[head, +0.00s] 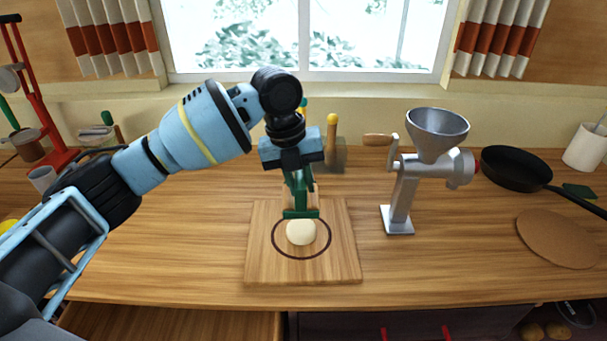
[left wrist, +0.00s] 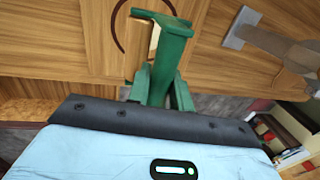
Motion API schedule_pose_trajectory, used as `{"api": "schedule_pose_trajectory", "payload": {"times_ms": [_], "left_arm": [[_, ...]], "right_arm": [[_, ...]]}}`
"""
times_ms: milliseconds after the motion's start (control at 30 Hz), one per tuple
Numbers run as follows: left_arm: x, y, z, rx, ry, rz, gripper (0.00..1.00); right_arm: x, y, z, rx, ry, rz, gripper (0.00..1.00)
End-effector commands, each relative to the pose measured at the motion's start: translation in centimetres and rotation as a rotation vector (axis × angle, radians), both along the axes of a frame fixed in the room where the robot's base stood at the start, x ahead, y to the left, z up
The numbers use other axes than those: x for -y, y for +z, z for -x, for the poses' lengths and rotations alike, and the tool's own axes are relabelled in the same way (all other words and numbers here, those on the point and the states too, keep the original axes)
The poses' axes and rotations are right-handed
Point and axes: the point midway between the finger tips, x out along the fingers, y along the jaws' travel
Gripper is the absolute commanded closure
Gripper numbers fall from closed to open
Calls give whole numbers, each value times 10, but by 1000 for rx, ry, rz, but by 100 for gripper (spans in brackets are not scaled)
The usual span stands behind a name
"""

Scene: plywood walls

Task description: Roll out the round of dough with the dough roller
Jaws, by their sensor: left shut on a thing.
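The round of dough (head: 301,232) is a small pale lump on the wooden board (head: 345,265), inside a dark ring marked on it. My left gripper (head: 298,185) points down over the far part of the board and is shut on the green dough roller (head: 301,214). The roller's green crosspiece is just beyond the dough in the head view; I cannot tell whether they touch. In the left wrist view the green roller (left wrist: 165,55) extends from between the fingers (left wrist: 160,88), above the board. My right gripper is not in view.
A metal grinder (head: 405,190) stands right of the board. A black pan (head: 515,168) and a round brown mat (head: 560,238) lie farther right. A red stand (head: 38,95) and a cup (head: 42,178) are at the left. The counter left of the board is clear.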

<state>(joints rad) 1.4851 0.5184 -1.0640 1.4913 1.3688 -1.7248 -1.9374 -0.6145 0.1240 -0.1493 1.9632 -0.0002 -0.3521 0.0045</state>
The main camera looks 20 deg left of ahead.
Motion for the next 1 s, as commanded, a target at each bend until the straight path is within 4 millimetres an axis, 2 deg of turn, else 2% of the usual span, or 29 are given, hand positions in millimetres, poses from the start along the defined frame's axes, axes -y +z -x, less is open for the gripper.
{"api": "schedule_pose_trajectory", "payload": {"times_ms": [467, 1000], "left_arm": [[0, -3, -2, 0, -42, 0, 97], [0, -45, -2, -2, -41, -1, 97]], "right_arm": [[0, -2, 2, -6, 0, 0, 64], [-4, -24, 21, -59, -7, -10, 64]]}}
